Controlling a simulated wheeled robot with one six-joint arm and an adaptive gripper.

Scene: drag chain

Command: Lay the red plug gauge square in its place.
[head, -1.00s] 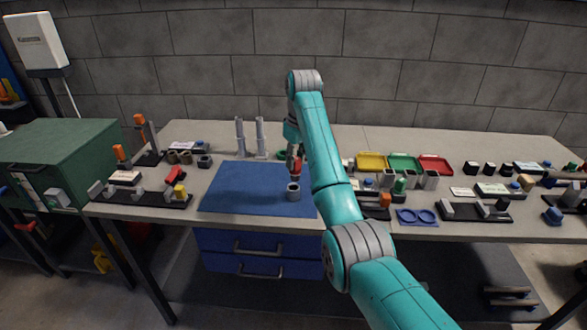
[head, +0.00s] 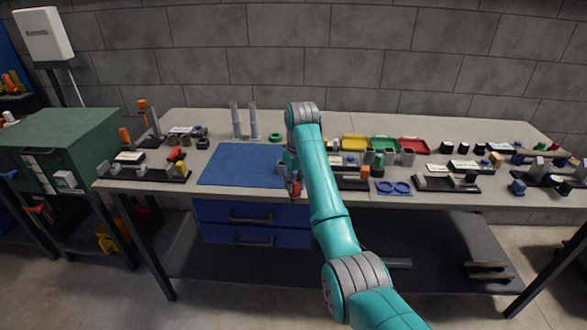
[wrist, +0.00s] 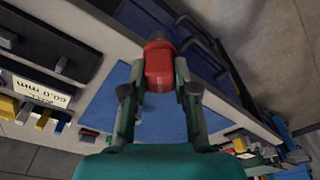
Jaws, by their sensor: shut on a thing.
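My gripper (wrist: 158,84) is shut on the red plug gauge (wrist: 158,66), which sits between the two fingers in the wrist view. A darker end shows beyond its red part. In the head view the red gauge (head: 295,189) hangs at the front right edge of the blue mat (head: 240,166), below my wrist, with my arm covering the space to its right. I cannot tell from these views which spot is the gauge's place. The black rack (head: 145,174) with small blocks stands left of the mat.
Two grey posts (head: 253,121) and a green ring (head: 275,137) stand behind the mat. Yellow, green and red trays (head: 414,146), a blue two-ring holder (head: 393,188) and several small parts lie to the right. Most of the mat is clear.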

